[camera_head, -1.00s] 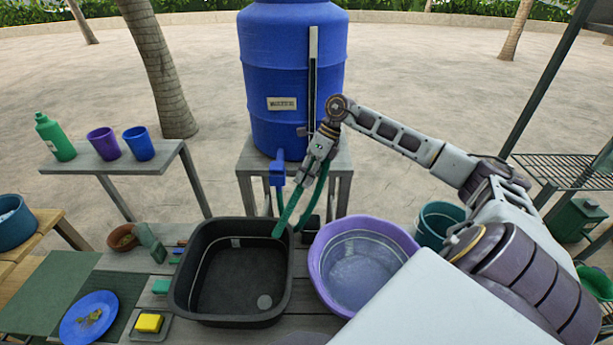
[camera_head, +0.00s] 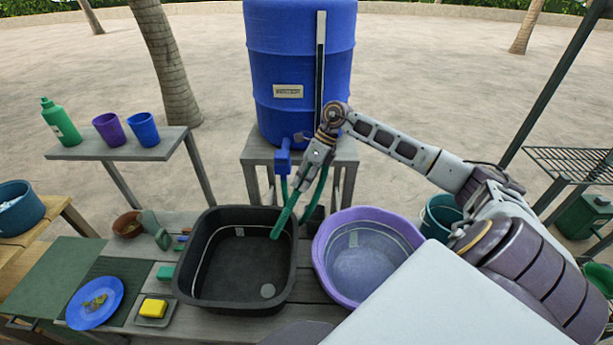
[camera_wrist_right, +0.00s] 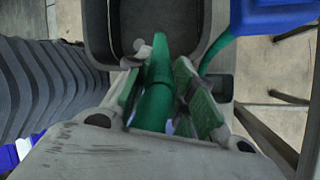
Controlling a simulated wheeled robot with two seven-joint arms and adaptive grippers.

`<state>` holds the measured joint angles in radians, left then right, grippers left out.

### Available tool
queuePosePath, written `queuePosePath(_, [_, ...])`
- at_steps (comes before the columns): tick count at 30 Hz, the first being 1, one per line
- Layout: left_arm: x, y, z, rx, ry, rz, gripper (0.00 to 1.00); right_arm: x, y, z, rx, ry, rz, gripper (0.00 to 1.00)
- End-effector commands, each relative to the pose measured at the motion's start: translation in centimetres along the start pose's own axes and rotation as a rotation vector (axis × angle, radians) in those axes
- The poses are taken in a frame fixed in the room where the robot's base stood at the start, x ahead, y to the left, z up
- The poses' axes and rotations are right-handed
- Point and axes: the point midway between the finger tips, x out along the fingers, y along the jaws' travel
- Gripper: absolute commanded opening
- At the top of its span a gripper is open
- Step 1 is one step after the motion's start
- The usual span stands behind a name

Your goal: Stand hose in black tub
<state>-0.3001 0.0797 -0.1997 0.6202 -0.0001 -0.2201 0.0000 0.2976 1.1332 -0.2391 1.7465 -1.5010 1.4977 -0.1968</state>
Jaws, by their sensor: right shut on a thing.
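The green hose (camera_head: 284,219) is in my right gripper (camera_head: 303,182), which is shut on it. In the head view its free end slants down to the left over the far right part of the black tub (camera_head: 205,230). I cannot tell whether that end touches the tub. In the right wrist view the hose (camera_wrist_right: 156,104) lies between the two fingers (camera_wrist_right: 160,90) and points at the tub (camera_wrist_right: 110,45). The rest of the hose loops back toward the blue barrel's tap (camera_head: 283,158). My left gripper is not in view.
A purple basin (camera_head: 327,285) stands right of the tub. The blue barrel (camera_head: 290,70) is on a stand behind. A yellow sponge (camera_head: 153,308) and a blue plate (camera_head: 95,318) lie left of the tub. A teal bucket (camera_head: 431,222) stands at the right.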

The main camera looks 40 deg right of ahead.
Motion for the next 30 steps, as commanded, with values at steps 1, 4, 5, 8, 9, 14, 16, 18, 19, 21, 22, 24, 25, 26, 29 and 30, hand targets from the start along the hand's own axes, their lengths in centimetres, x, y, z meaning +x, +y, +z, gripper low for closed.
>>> queuePosePath(1, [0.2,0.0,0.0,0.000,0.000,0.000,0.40,0.5,0.0,0.0,0.000,-0.001,0.001,0.05])
queuePosePath(4, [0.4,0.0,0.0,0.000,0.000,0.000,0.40,1.2,0.0,0.0,0.000,-0.001,0.002,0.05])
queuePosePath(5, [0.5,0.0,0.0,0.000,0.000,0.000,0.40,1.4,0.0,0.0,0.000,-0.001,0.002,0.05])
queuePosePath(8, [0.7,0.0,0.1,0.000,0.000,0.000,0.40,2.1,0.0,0.0,0.000,-0.001,0.001,0.05])
queuePosePath(9, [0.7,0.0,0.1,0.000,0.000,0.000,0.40,2.4,0.0,0.0,0.000,-0.001,0.001,0.05])
queuePosePath(14, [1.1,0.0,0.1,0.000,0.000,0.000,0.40,3.5,0.0,0.0,0.000,-0.002,0.002,0.05])
queuePosePath(16, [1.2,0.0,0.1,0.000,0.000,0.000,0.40,4.0,0.0,0.0,0.000,-0.002,0.001,0.05])
queuePosePath(18, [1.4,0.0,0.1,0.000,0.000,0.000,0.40,4.5,0.0,0.0,0.000,-0.001,0.000,0.05])
queuePosePath(19, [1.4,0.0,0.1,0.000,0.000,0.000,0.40,4.8,0.0,0.0,0.000,-0.002,0.001,0.05])
queuePosePath(21, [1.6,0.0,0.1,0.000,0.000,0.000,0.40,5.3,0.0,0.0,0.000,-0.002,0.002,0.05])
queuePosePath(22, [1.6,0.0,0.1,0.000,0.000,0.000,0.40,5.5,0.0,0.0,0.000,-0.002,0.002,0.05])
queuePosePath(24, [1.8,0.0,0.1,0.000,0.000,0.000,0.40,6.0,0.0,0.0,0.000,-0.001,0.001,0.05])
queuePosePath(25, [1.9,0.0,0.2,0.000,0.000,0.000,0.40,6.2,0.0,0.0,0.000,-0.001,0.000,0.05])
queuePosePath(26, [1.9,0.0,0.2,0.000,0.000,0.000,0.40,6.4,0.0,0.0,0.000,-0.001,0.000,0.05])
queuePosePath(29, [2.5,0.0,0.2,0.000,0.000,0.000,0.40,7.2,-0.1,0.0,-0.001,-0.001,0.000,0.05])
queuePosePath(30, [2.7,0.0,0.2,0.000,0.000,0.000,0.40,7.5,-0.1,0.0,-0.001,-0.001,0.000,0.05])
